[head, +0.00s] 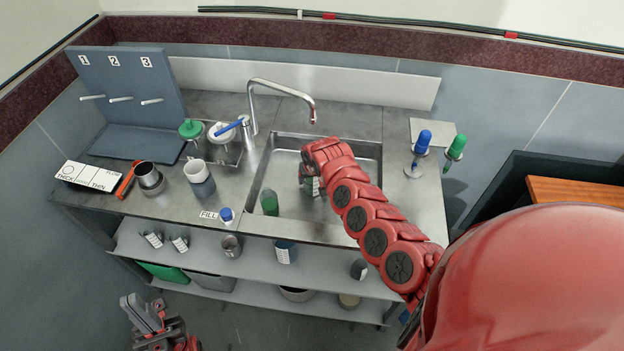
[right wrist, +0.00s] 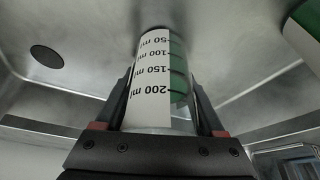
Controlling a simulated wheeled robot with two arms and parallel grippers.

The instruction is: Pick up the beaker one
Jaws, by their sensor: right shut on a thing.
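A clear beaker (right wrist: 150,85) with a white scale label from 50 to 200 ml and green contents stands out in the right wrist view. My right gripper (right wrist: 162,98) is shut on it, with a finger on each side. In the head view my right arm reaches into the sink (head: 258,172), and the held beaker (head: 312,187) shows partly below the hand. I cannot tell whether its base touches the sink floor. A second green beaker (head: 269,202) stands in the sink, left of the hand. My left gripper (head: 142,312) is low at the bottom left, away from the counter, its fingers unclear.
A faucet (head: 254,100) arches over the sink's back. A grey-white beaker (head: 199,180) and a metal cup (head: 149,178) stand on the counter at left. Blue-topped (head: 423,142) and green-topped (head: 457,147) tools stand at right. Several vessels sit on the shelf (head: 205,262) below.

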